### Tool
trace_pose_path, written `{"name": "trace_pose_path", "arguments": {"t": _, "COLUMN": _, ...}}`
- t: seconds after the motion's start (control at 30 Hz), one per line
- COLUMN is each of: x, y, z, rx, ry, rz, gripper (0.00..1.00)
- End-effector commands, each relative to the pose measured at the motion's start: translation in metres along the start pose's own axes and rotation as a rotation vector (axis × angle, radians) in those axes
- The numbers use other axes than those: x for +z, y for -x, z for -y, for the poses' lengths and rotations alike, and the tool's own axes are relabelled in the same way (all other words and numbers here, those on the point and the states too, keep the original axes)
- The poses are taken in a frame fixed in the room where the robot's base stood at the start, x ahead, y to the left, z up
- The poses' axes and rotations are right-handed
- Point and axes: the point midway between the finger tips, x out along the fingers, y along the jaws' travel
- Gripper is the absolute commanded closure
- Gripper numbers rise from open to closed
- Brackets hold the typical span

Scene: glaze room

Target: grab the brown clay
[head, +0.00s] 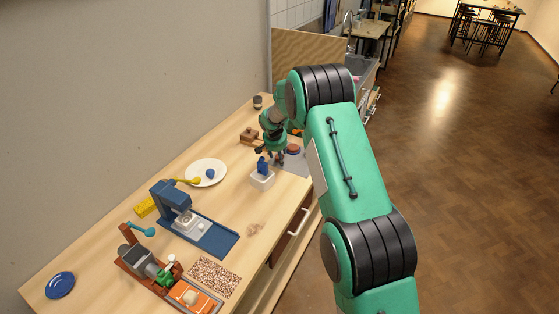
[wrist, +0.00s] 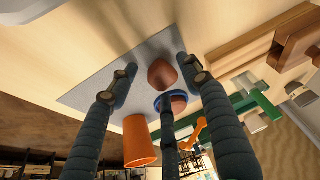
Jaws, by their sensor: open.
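A rounded brown lump, which looks like the brown clay (wrist: 162,74), rests on a grey mat (wrist: 88,92) in the wrist view. It lies between and beyond the fingertips of my gripper (wrist: 155,88), with no clear contact. My gripper is open and empty. A second reddish-brown piece (wrist: 179,104) shows with a blue rim, partly hidden behind the middle finger. In the head view my gripper (head: 275,155) is low over the left side of the grey mat (head: 296,165). A reddish-brown round thing (head: 293,149) shows just right of it; I cannot tell which piece this is.
An orange cup (wrist: 140,142) stands close to the fingers. A green bar (wrist: 240,108) and a wooden block (wrist: 262,46) lie right of the mat. In the head view a white block with a blue item (head: 262,180) stands in front, and a white plate (head: 206,173) lies left.

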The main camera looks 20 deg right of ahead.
Motion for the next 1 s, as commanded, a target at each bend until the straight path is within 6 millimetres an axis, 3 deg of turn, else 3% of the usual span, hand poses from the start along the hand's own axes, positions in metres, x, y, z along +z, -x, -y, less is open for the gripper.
{"name": "trace_pose_path", "arguments": {"t": 0.47, "x": 0.0001, "y": 0.0000, "z": 0.0000, "rx": 0.000, "ry": 0.000, "rz": 0.000, "gripper": 0.52}}
{"name": "trace_pose_path", "arguments": {"t": 0.5, "x": 0.0001, "y": 0.0000, "z": 0.0000, "rx": 0.000, "ry": 0.000, "rz": 0.000, "gripper": 0.54}}
{"name": "trace_pose_path", "arguments": {"t": 0.73, "x": 0.0002, "y": 0.0000, "z": 0.0000, "rx": 0.000, "ry": 0.000, "rz": 0.000, "gripper": 0.99}}
{"name": "trace_pose_path", "arguments": {"t": 1.0, "x": 0.0000, "y": 0.0004, "z": 0.0001, "rx": 0.000, "ry": 0.000, "rz": 0.000, "gripper": 1.00}}
